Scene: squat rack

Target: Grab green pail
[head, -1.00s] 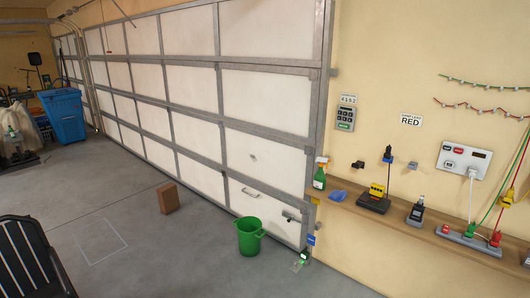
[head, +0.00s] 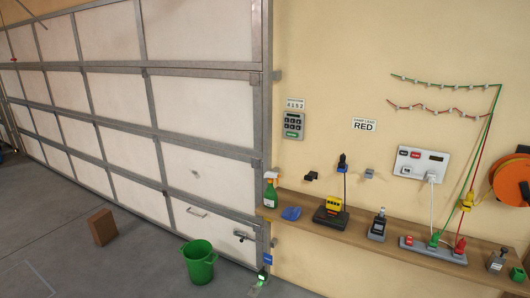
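The green pail (head: 199,262) stands upright on the grey floor in the head view, lower left of the middle, in front of the white garage door. Its open top faces up and a small handle part shows at its right rim. Neither of my grippers shows in the head view, and nothing is seen touching the pail.
A brown box (head: 102,227) stands on the floor left of the pail. The garage door (head: 115,100) rises behind both. A wooden shelf (head: 380,241) along the yellow wall at right carries a spray bottle (head: 270,190), a power strip (head: 433,250) and small devices. Floor around the pail looks clear.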

